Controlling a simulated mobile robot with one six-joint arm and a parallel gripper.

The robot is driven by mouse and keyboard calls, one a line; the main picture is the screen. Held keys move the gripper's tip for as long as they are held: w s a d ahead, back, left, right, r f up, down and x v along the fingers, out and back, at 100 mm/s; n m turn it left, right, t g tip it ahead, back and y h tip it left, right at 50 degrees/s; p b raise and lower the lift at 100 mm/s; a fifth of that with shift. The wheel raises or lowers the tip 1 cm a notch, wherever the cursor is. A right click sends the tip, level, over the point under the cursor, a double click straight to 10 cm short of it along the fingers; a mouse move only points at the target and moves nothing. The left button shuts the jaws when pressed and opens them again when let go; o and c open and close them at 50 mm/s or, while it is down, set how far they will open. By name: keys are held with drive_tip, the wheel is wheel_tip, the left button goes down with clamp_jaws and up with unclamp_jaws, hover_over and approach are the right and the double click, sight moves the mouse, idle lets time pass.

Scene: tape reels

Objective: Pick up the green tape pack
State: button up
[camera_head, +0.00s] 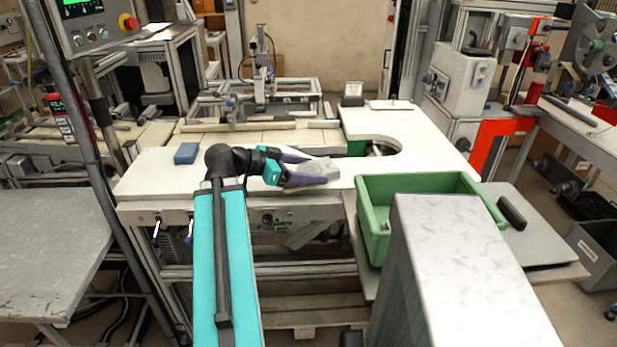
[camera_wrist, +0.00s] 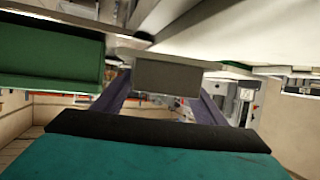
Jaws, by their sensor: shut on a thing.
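My gripper (camera_head: 316,173) is over the white worktop, its purple fingers pointing right. It is shut on a pale grey, partly see-through pack (camera_head: 322,164). In the wrist view the held pack (camera_wrist: 168,76) shows as a dull grey block between the two fingers. It does not look clearly green. In the head view I cannot tell whether it touches the worktop. A small green patch (camera_head: 356,148) shows at the left of the worktop's round cut-out; I cannot tell what it is.
A green bin (camera_head: 376,226) stands right of my gripper, partly hidden by a grey block in front. It seems to show in the wrist view (camera_wrist: 50,62). A blue block (camera_head: 186,153) lies on the worktop's left. The white worktop (camera_head: 425,140) is mostly clear.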

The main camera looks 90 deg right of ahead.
drive_tip(key=shift+s+a+f+b, duration=0.1)
drive_tip(key=shift+s+a+b, duration=0.25)
drive_tip(key=shift+b, duration=1.8)
drive_tip(key=shift+s+a+b, duration=0.15)
drive_tip(key=shift+a+b, duration=0.3)
drive_tip(key=shift+b, duration=1.65)
drive_tip(key=shift+s+a+b, duration=0.1)
drive_tip(key=shift+a+b, duration=0.05)
drive_tip(key=shift+b, duration=0.3)
drive_tip(key=shift+r, duration=0.2)
